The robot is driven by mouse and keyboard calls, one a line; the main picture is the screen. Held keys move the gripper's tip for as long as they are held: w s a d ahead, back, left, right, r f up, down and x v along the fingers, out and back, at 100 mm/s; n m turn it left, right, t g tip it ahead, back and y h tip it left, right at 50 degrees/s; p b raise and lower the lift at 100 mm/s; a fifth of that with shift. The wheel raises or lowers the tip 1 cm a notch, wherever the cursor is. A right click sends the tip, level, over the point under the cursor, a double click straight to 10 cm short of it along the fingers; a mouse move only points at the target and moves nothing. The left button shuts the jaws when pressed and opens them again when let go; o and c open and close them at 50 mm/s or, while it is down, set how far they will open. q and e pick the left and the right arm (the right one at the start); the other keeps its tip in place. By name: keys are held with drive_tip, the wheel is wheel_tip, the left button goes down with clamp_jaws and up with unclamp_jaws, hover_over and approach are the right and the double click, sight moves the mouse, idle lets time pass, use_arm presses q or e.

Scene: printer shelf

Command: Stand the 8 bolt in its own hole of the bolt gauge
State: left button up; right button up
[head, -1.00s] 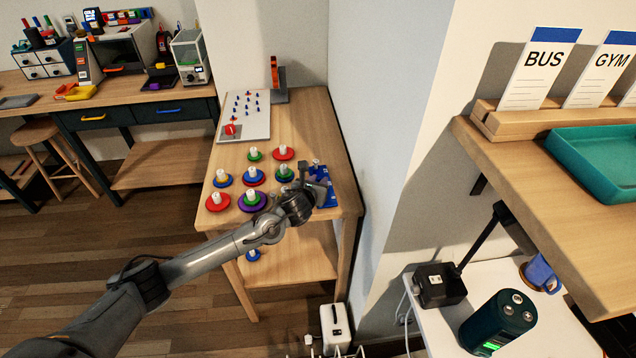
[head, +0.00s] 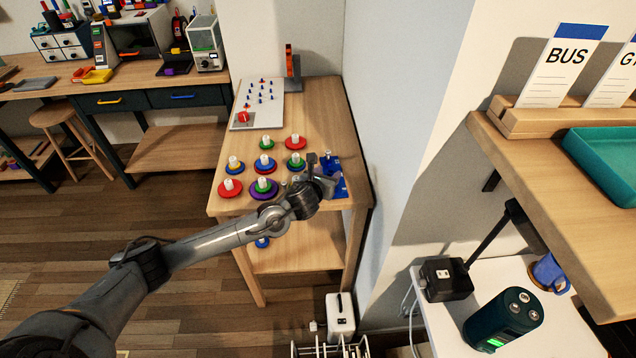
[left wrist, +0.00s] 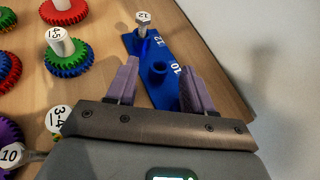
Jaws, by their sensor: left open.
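The blue bolt gauge (head: 340,186) lies at the table's right front corner, partly hidden by my left gripper. In the left wrist view the gauge (left wrist: 138,72) shows labels 12 and 10. A bolt marked 12 (left wrist: 143,20) stands upright in the hole by the 12. The raised hole (left wrist: 159,70) by the 10 looks empty. My left gripper (left wrist: 160,80) is open, with nothing between its fingers, above the gauge. A bolt marked 10 (left wrist: 12,155) shows at the lower left edge. I see no head marked 8; the gauge's near end is hidden. My right gripper is out of view.
Several coloured gears on white posts stand left of the gauge, including a purple one (head: 264,193) and a red one (head: 295,142). A white board with small pegs (head: 262,118) lies farther back. A wall borders the table's right side.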

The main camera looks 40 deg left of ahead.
use_arm(q)
drive_tip(key=v, duration=0.9)
drive_tip(key=s+d+f+n+g+h, duration=0.35)
drive_tip(key=s+d+f+n, duration=0.55)
drive_tip(key=s+d+n, duration=0.4)
drive_tip(key=s+d+f+n+g, duration=0.1)
drive_tip(key=s+n+g, duration=0.1)
drive_tip(key=s+n, duration=0.6)
drive_tip(key=s+d+f+n+g+h, duration=0.1)
drive_tip(key=s+d+n+g, duration=0.1)
drive_tip(key=s+n, duration=0.7)
drive_tip(key=shift+s+d+f+g+p, duration=0.2)
drive_tip(key=shift+s+d+g+p, duration=0.25)
drive_tip(key=shift+g, duration=0.3)
